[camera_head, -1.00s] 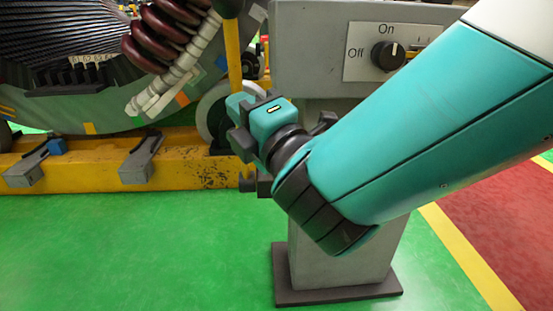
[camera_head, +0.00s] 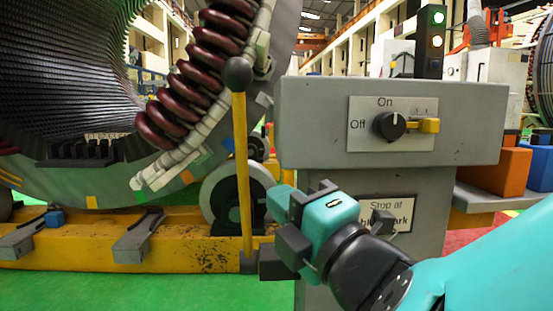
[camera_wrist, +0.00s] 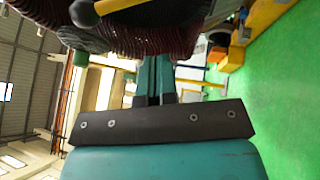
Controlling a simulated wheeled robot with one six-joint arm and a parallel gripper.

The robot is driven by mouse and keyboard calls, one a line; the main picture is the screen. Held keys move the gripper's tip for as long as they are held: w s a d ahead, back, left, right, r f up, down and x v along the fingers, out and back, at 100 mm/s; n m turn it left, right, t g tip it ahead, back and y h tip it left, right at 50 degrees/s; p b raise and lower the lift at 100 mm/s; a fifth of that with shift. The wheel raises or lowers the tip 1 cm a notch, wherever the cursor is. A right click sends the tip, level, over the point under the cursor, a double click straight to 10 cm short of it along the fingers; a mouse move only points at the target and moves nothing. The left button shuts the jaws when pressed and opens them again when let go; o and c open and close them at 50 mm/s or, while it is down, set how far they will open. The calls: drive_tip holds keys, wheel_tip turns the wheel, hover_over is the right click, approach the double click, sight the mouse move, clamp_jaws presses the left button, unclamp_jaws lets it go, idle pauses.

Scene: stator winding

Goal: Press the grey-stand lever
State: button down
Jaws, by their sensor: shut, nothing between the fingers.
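The lever is a yellow rod (camera_head: 242,165) with a black ball knob (camera_head: 238,75). It stands upright at the left side of the grey stand (camera_head: 310,135), joined low down to a dark block. My gripper (camera_head: 282,204) is shut and empty. In the head view it appears right of the rod, well below the knob, in front of the stand's column; a gap to the rod shows in the picture. In the wrist view the shut teal fingers (camera_wrist: 154,70) point up the picture, and the black knob (camera_wrist: 82,12) with part of the yellow rod shows at the top left.
The stator (camera_head: 85,100) with dark red coils is behind left, on a yellow base (camera_head: 90,245). A signal tower (camera_head: 430,40) shows green. Green floor is clear in front.

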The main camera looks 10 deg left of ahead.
drive_tip(key=w+d+f+m+g+h+p, duration=0.1)
drive_tip(key=w+d+m+g+h+p, duration=0.1)
drive_tip(key=d+m+h+p, duration=0.4)
drive_tip(key=w+d+f+m+g+h+p, duration=0.15)
drive_tip(key=d+m+h, duration=0.25)
drive_tip(key=d+m, duration=0.4)
drive_tip(key=s+d+r+m+g+p, duration=0.2)
drive_tip(key=s+g, duration=0.4)
drive_tip(key=s, duration=0.3)
drive_tip(key=s+d+r+m+g+p, duration=0.2)
drive_tip(key=s+r+m+g+p, duration=0.1)
drive_tip(key=s+g+p, duration=0.3)
drive_tip(key=s+m, duration=0.1)
drive_tip(key=s, duration=0.1)
drive_tip(key=shift+s+m, duration=0.4)
drive_tip(key=shift+a, duration=0.1)
